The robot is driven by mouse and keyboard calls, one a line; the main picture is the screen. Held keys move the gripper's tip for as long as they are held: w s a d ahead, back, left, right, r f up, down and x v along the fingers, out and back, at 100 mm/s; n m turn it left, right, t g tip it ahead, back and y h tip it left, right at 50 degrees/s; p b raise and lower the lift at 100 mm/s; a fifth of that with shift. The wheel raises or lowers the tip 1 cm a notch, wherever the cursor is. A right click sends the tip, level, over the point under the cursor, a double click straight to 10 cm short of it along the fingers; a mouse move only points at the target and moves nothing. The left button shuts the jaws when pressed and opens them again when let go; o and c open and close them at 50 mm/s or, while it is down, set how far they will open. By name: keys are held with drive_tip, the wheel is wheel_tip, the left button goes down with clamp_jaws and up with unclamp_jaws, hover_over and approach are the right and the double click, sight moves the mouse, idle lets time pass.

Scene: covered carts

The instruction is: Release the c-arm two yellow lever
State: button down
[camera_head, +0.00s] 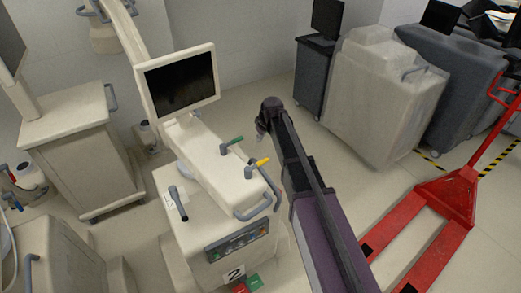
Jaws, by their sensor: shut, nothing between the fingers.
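The c-arm marked with a "2" label (234,273) is a cream medical cart (190,217) with a monitor (179,82) on top. Its yellow lever (262,161) stands on the upper right of the console, on a grey stem, close to the grey handle (254,209). A green lever (236,140) stands just behind it. My arm reaches up from the bottom right, and my gripper (261,131) is shut and empty at its far end. In the picture it lies above the yellow lever and to the right of the green one, apart from both. Its fingertips are small and partly hidden by my arm.
A red pallet jack (447,197) stands on the floor at right. Plastic-covered carts (385,90) and a dark cabinet (314,75) stand at the back right. Other cream carts (75,145) crowd the left. Some floor is clear between my arm and the covered cart.

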drive_tip(key=shift+w+a+r, duration=0.15)
drive_tip(key=shift+a+r, duration=0.05)
drive_tip(key=shift+a, duration=0.05)
drive_tip(key=shift+f, duration=0.2)
wheel_tip(320, 180, down, 10)
drive_tip(key=b, duration=1)
drive_tip(key=shift+s+d, duration=0.2)
idle(0.4)
drive_tip(key=shift+r, duration=0.1)
drive_tip(key=shift+d, duration=0.2)
